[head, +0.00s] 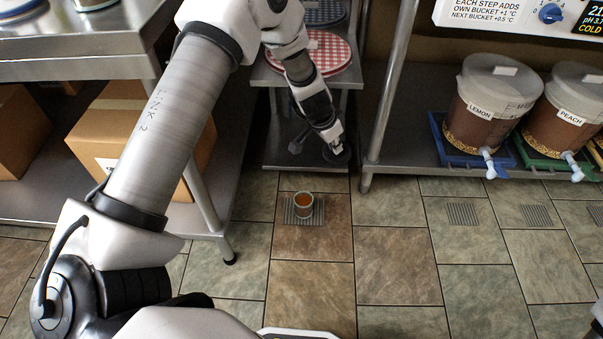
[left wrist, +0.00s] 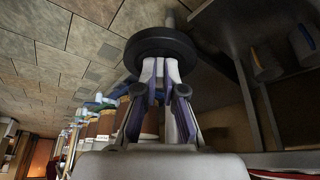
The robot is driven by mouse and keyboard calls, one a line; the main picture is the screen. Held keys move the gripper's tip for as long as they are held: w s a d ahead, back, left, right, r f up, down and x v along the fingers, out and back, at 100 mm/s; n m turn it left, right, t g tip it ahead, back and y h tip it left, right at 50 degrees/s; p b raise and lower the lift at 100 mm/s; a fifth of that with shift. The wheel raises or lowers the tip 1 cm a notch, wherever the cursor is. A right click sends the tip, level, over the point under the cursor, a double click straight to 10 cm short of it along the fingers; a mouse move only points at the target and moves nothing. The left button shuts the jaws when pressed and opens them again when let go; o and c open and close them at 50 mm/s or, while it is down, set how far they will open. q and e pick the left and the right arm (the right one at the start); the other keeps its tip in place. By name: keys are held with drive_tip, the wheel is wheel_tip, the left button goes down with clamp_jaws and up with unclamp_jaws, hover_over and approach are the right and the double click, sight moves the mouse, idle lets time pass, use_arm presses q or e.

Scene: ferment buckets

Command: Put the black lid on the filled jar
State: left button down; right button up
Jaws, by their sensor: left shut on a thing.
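The black lid (head: 341,157) is a dark round disc with a knob, held at the fingertips of my left gripper (head: 334,143). In the left wrist view the lid (left wrist: 160,43) fills the space past the fingers of my left gripper (left wrist: 161,72), which are closed on it. A small open jar (head: 303,200) with orange-brown contents stands upright on a floor grate in the head view. The lid is above and to the right of the jar in the picture, apart from it. My right gripper is not in view.
A steel shelf (head: 300,168) stands behind the jar, with a red checked round item (head: 325,55) higher up. Lidded buckets marked LEMON (head: 480,108) and PEACH (head: 560,118) stand at the right. A cardboard box (head: 120,140) sits under the left table. Tiles around the jar are clear.

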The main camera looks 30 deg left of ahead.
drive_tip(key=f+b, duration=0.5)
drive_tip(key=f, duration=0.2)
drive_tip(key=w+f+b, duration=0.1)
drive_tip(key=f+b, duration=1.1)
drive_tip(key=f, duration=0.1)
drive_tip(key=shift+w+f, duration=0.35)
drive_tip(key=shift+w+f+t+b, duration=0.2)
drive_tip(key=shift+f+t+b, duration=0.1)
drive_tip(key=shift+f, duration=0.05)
use_arm(q)
drive_tip(key=shift+m, duration=0.6)
drive_tip(key=a+f, duration=0.3)
drive_tip(key=f, duration=0.7)
drive_tip(key=a+f, duration=0.4)
drive_tip(key=f, duration=0.6)
drive_tip(key=a+f, duration=0.3)
drive_tip(key=f, duration=0.7)
drive_tip(key=shift+s+a, duration=0.25)
drive_tip(key=shift+a, duration=0.1)
drive_tip(key=shift+r, duration=0.1)
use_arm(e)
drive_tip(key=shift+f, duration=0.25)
